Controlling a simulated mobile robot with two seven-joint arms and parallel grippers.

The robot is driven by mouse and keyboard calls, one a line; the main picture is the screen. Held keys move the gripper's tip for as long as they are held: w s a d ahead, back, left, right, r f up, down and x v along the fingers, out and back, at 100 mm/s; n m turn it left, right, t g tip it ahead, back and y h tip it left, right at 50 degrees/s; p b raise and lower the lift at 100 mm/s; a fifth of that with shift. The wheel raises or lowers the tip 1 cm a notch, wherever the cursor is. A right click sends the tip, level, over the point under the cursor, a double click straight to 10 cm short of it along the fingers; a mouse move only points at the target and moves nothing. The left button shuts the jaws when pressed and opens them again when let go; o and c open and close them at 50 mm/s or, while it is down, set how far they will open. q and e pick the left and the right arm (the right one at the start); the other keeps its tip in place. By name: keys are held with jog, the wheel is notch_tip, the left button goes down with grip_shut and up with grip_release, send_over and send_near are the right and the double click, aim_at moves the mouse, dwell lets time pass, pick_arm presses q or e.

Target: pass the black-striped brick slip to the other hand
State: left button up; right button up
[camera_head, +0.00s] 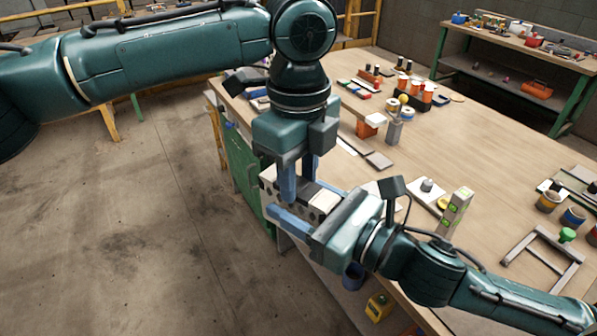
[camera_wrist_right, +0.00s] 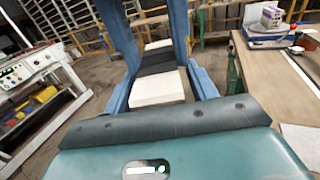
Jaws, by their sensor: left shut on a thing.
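The left fingers hide parts of the dark band.
The wooden table (camera_head: 470,150) carries several small jars and blocks at the back. A green-marked upright level (camera_head: 455,211) stands close to my right wrist. A grey frame (camera_head: 541,262) lies at the right. Open floor (camera_head: 150,230) is at the left.

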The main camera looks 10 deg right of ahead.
notch_tip(320, 180, down, 18)
jog(key=s+m+g+h, duration=0.1)
jog(key=s+m+h, duration=0.25)
jog(key=m, duration=1.55)
jog(key=s+d+f+m+h, duration=0.2)
jog(key=f+m, duration=0.4)
jog(key=m, duration=0.5)
jog(key=s+d+f+m+g+h, duration=0.1)
jog(key=s+d+f+m+h, duration=0.2)
jog(key=m, duration=0.9)
jog(key=s+d+f, duration=0.1)
jog(key=d+f, duration=0.2)
jog(key=shift+s+d+f+g, duration=0.2)
jog(key=shift+d+f+g, duration=0.1)
jog(key=shift+d+f, duration=0.05)
jog(key=shift+h, duration=0.25)
